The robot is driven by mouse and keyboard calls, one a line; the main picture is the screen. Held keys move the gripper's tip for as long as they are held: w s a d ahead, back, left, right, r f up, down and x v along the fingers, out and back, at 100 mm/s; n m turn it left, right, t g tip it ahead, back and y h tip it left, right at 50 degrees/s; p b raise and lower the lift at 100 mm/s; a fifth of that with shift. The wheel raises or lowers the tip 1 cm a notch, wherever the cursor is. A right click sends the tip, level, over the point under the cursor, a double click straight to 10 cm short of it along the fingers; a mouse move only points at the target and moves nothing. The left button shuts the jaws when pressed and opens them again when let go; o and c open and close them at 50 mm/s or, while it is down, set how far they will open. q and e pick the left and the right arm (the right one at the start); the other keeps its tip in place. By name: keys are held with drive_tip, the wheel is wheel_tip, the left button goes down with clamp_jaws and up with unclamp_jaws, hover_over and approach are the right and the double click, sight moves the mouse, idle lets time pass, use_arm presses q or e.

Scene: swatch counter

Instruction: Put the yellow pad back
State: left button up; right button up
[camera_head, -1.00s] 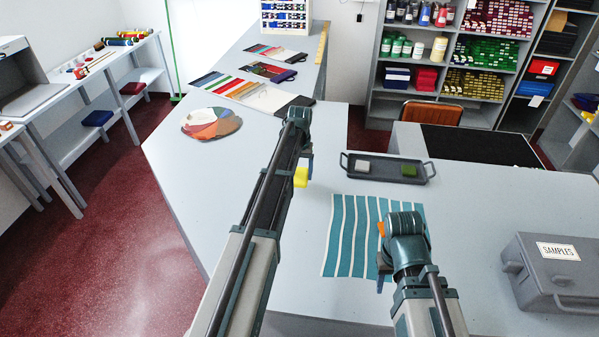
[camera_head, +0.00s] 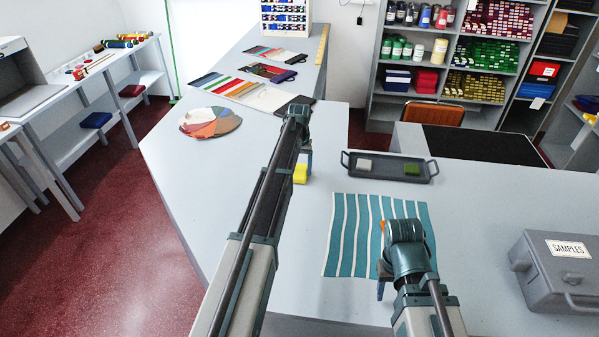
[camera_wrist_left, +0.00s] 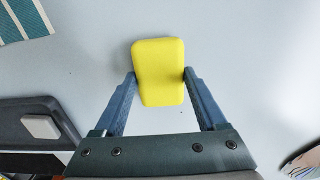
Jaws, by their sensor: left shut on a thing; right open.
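The yellow pad (camera_head: 300,174) is partly hidden behind my left gripper (camera_head: 304,160) in the head view. In the left wrist view the yellow pad (camera_wrist_left: 159,72) sits between the two blue fingers of my left gripper (camera_wrist_left: 159,80), which is shut on it. The pad is at or just above the grey counter; I cannot tell if it touches. The dark tray (camera_head: 430,177) stands to the right with a pale grey pad (camera_head: 364,165) and a green pad (camera_head: 411,169) in it. My right gripper (camera_head: 382,285) is open over the striped cloth, largely hidden by its wrist.
The blue and white striped cloth (camera_head: 345,235) lies flat on the counter (camera_head: 310,285). A grey SAMPLES box (camera_head: 560,270) stands at the right. A colour disc (camera_head: 210,122) and swatch strips (camera_head: 235,88) lie at the back left. Counter between pad and tray is clear.

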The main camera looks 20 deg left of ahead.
sight(299, 170)
use_arm(q)
drive_tip(key=o, duration=0.7)
drive_tip(key=shift+f, duration=0.15)
use_arm(e)
drive_tip(key=shift+f, duration=0.15)
use_arm(q)
drive_tip(key=o, duration=0.4)
drive_tip(key=shift+o, duration=0.2)
drive_tip(key=shift+r, duration=0.2)
use_arm(e)
drive_tip(key=shift+r, duration=0.25)
use_arm(q)
wheel_tip(299, 170, up, 12)
drive_tip(key=p, duration=1.2)
use_arm(e)
wheel_tip(299, 170, up, 12)
